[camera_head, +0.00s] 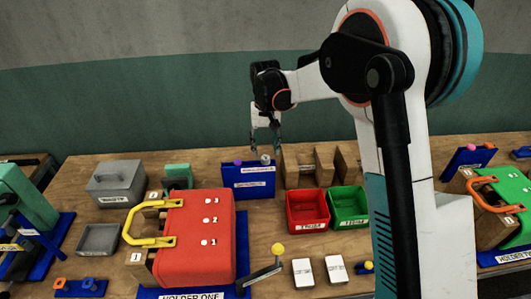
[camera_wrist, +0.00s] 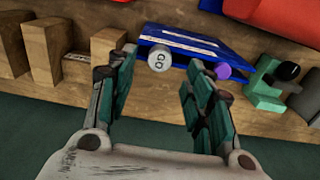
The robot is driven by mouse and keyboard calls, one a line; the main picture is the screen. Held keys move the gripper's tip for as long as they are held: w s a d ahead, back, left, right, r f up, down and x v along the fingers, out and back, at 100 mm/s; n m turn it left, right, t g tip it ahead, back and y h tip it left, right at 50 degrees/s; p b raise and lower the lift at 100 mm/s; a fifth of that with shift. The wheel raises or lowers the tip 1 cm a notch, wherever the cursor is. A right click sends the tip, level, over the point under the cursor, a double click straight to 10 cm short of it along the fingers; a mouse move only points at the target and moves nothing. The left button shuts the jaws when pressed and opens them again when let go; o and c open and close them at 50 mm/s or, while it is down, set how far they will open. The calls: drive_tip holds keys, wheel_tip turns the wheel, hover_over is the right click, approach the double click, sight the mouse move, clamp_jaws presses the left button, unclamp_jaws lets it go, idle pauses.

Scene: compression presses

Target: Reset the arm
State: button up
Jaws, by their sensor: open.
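My gripper (camera_head: 266,142) is at the end of my arm, near the back edge of the wooden table, in the middle of the head view. In the wrist view my gripper (camera_wrist: 160,92) is open, with its two green-padded fingers apart and nothing between them. Beyond the fingertips is a blue stand (camera_wrist: 190,45) with a grey round labelled piece (camera_wrist: 159,60) and a purple piece (camera_wrist: 222,71) at its edge. The blue stand (camera_head: 247,180) also shows in the head view, just below my gripper, which appears apart from it.
A red press (camera_head: 195,240) with a yellow handle stands at the left front. Red (camera_head: 307,210) and green (camera_head: 347,207) bins sit in the middle. Wooden blocks (camera_head: 325,165) stand right of the blue stand. A grey lidded box (camera_head: 115,182) is at the left. A green press (camera_head: 510,190) is at the right.

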wheel_tip(320, 180, up, 7)
drive_tip(key=s+d+r+t+b, duration=0.2)
drive_tip(key=s+d+r+b, duration=0.25)
drive_tip(key=s, duration=0.35)
drive_tip(key=s+d+f+t+b, duration=0.1)
drive_tip(key=s+d+f+b, duration=0.1)
drive_tip(key=s, duration=0.6)
drive_tip(key=s+d+f+t+b, duration=0.2)
drive_tip(key=s+d+f, duration=0.2)
drive_tip(key=s, duration=0.4)
drive_tip(key=s+d+f+t+b, duration=0.2)
drive_tip(key=s+d+f+b, duration=0.1)
drive_tip(key=s, duration=0.6)
drive_tip(key=shift+d+f, duration=0.3)
drive_tip(key=shift+f, duration=0.4)
